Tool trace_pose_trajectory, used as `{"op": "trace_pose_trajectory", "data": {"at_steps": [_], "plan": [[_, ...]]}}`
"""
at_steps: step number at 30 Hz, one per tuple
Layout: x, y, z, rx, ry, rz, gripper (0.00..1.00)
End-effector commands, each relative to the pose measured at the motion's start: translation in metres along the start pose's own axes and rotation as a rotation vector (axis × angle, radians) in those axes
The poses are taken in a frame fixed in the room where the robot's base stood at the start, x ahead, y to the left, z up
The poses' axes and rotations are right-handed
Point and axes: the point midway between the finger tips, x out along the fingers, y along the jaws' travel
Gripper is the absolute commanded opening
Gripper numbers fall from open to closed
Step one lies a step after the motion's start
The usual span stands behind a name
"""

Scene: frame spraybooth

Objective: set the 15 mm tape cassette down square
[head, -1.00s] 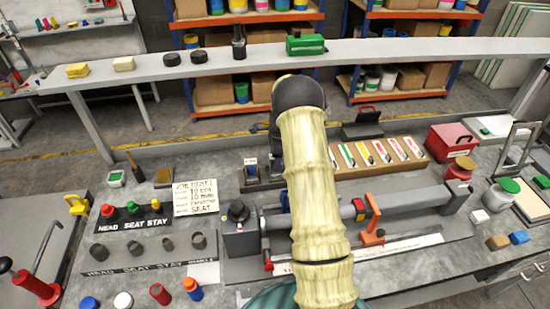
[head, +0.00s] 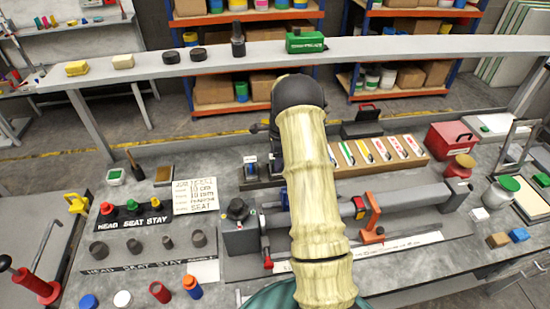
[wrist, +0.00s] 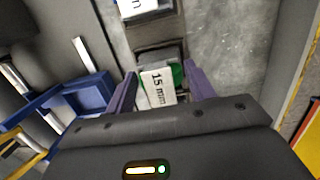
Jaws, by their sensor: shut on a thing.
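The 15 mm tape cassette (wrist: 157,87) has a white label with black print and a green part beside it. It sits between the two purple fingers of my gripper (wrist: 166,88) in the wrist view, and the gripper is shut on it. A dark holder (wrist: 153,50) lies just beyond the cassette. The label looks slightly turned against the holder's edges. I cannot tell whether the cassette touches the holder. In the head view my own arm hides the cassette and the fingers.
Another white-labelled cassette (wrist: 138,8) sits in a dark slot above in the wrist view. A blue tray (wrist: 85,95) is at left. In the head view, a wooden rack of coloured strips (head: 385,150) stands right of my arm, and a long grey clamp bar (head: 415,199) lies in front.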

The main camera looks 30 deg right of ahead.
Motion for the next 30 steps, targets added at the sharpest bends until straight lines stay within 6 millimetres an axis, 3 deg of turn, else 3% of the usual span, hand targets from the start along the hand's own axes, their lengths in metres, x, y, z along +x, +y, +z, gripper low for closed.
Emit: {"op": "trace_pose_trajectory", "data": {"at_steps": [8,9,12,18,22,30], "plan": [[0.0026,-0.0001,0.0009,-0.002,0.000,0.000,0.30],[0.0024,-0.0001,0.0009,-0.002,0.000,0.000,0.60],[0.0023,-0.0001,0.0009,-0.002,0.000,0.000,0.80],[0.0023,-0.0001,0.0008,-0.002,0.000,0.000,0.80],[0.0025,0.0001,0.0007,-0.002,0.000,0.001,1.00],[0.0005,0.0000,0.0010,-0.002,0.000,0.000,1.00]]}}
